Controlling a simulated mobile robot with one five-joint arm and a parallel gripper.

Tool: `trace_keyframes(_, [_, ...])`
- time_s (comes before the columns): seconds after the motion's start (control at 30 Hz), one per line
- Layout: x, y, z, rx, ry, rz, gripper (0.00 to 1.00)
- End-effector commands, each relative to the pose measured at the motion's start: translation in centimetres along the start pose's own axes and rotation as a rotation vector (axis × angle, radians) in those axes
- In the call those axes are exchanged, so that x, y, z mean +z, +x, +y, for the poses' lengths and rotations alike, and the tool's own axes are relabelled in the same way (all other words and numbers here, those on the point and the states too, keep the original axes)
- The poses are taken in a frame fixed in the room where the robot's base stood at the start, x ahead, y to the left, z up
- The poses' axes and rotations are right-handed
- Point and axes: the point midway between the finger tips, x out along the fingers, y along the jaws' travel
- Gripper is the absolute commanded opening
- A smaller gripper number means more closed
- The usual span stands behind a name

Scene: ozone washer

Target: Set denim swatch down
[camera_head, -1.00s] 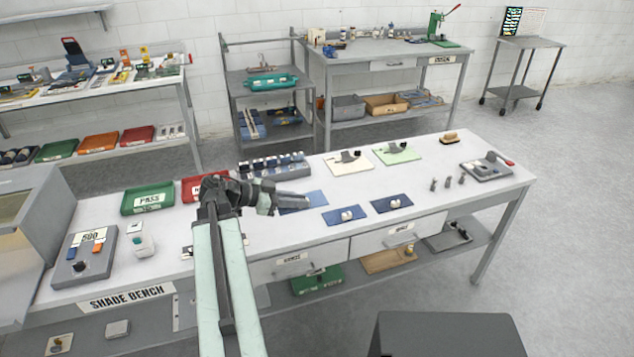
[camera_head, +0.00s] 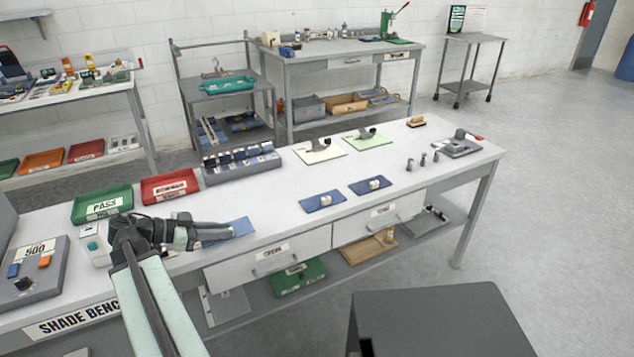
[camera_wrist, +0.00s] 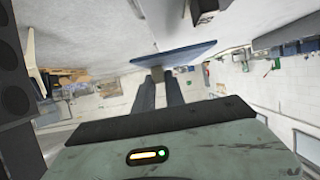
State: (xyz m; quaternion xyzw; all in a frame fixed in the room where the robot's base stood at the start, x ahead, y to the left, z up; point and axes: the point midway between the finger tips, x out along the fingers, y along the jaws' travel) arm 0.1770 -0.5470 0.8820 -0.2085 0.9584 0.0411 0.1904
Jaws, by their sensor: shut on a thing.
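A blue denim swatch (camera_head: 230,231) is held at the tips of my gripper (camera_head: 226,231), at the front left part of the white shade bench (camera_head: 285,200). In the wrist view the swatch (camera_wrist: 172,54) shows as a thin blue sheet, nearly edge-on, at the ends of the two dark fingers (camera_wrist: 160,90). My gripper is shut on it. I cannot tell whether the swatch touches the bench top. Two other denim swatches (camera_head: 323,201) (camera_head: 370,187) lie flat on the bench to the right, each with a small white piece on it.
A green PASS tray (camera_head: 101,205) and a red tray (camera_head: 170,187) stand at the back left, beside a grey rack (camera_head: 241,165). A grey device marked 500 (camera_head: 38,272) is at the far left. White and green cards (camera_head: 318,150) lie further back. Bare bench lies between rack and swatches.

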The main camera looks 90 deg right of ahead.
Motion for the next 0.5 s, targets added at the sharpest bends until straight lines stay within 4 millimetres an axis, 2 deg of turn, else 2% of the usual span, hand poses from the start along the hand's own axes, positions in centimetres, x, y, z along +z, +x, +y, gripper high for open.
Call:
trace_keyframes(0.07, [-0.1, 0.0, -0.1, 0.0, 0.0, 0.0, 0.0])
trace_keyframes(0.17, [-0.5, 1.2, -0.8, 0.002, 0.001, 0.0, 0.0])
trace_keyframes(0.5, [-3.0, 9.8, -5.7, 0.001, 0.001, 0.0, 0.0])
